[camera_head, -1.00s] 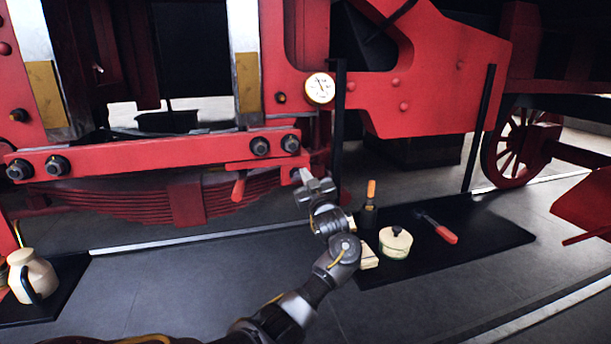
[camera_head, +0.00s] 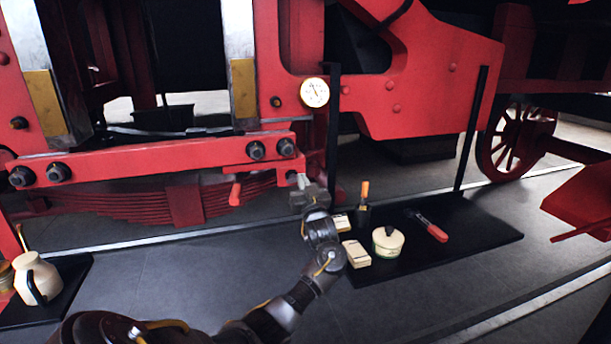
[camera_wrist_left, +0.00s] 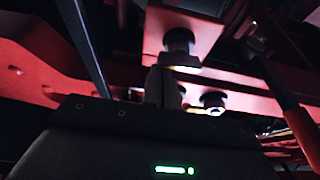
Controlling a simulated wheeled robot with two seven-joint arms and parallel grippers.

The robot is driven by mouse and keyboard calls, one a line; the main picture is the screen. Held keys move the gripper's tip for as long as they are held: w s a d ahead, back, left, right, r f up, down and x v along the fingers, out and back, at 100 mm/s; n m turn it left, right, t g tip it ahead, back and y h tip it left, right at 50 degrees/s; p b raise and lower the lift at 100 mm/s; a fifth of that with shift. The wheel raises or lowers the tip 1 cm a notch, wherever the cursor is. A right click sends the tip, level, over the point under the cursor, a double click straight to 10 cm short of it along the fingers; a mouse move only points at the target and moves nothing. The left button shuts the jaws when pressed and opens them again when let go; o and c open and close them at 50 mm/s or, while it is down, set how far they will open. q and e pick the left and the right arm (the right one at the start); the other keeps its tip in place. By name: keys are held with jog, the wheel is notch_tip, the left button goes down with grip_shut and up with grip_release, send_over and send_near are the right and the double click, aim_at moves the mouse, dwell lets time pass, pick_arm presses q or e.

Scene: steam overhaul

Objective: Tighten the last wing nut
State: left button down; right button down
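My left gripper (camera_head: 301,182) points up just under the right end of the red beam (camera_head: 190,157). Its light grey tip is close to the beam's underside; I cannot tell whether it touches. In the left wrist view the fingers (camera_wrist_left: 165,86) look close together below a dark bolt with a nut (camera_wrist_left: 180,48). A second bolt end (camera_wrist_left: 213,102) shows to the right. No wing nut can be clearly made out, and whether the fingers hold one is too dark to tell. My right gripper is not in view.
A red handle (camera_head: 235,190) hangs under the beam. Right of my arm, a black mat (camera_head: 470,240) bears a round tin (camera_head: 388,241), pale blocks (camera_head: 357,254), an orange-topped bottle (camera_head: 364,200) and a red-handled tool (camera_head: 430,226). A cream jug (camera_head: 38,277) stands at left. A gauge (camera_head: 315,92) is above.

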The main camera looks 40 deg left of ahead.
pick_arm(q)
jog(key=shift+s+a+f, duration=0.1)
jog(key=shift+a+f, duration=0.05)
jog(key=shift+f, duration=0.25)
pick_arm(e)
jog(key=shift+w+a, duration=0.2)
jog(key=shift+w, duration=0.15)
